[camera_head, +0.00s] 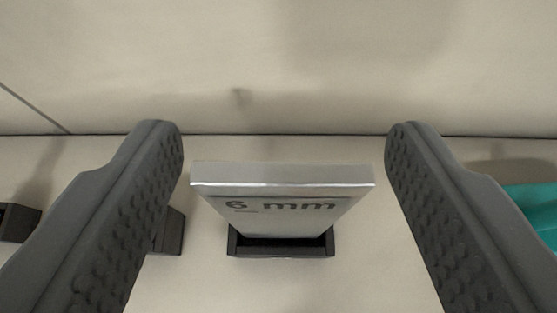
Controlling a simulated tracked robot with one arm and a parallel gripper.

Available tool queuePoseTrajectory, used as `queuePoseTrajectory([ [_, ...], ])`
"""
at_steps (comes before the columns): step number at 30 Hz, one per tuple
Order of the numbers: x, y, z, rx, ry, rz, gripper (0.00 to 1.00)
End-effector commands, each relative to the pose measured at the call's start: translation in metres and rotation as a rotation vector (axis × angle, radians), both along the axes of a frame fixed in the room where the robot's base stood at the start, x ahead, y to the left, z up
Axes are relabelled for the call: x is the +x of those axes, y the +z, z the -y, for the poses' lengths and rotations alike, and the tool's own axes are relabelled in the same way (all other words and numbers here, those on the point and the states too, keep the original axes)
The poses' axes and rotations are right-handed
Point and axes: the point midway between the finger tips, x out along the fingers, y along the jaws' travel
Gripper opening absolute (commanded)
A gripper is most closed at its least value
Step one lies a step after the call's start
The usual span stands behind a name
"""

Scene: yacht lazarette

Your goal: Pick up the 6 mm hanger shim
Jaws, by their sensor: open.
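The 6 mm hanger shim (283,217) is a silver metal plate marked "6 mm". It stands up in a small black holder (281,252), with its top edge toward the camera. My gripper (272,135) is open, with one dark, studded finger on each side of the shim. The shim's lower end is hidden inside the holder.
Another dark block (169,232) is partly hidden behind the left finger. A further black piece (17,222) lies at the far left. A teal object (537,210) is at the right edge. A pale wall (300,70) rises behind the shim.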

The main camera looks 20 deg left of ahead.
Motion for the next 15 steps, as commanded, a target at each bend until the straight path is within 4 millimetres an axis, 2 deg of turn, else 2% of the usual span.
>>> queuePoseTrajectory([
  [6,0.019,-0.012,-0.006,-0.002,0.0,-0.003,0.62],
  [14,0.02,-0.012,-0.006,0.0,0.0,-0.001,0.62],
  [15,0.02,-0.012,-0.006,0.0,0.0,-0.001,0.53],
])
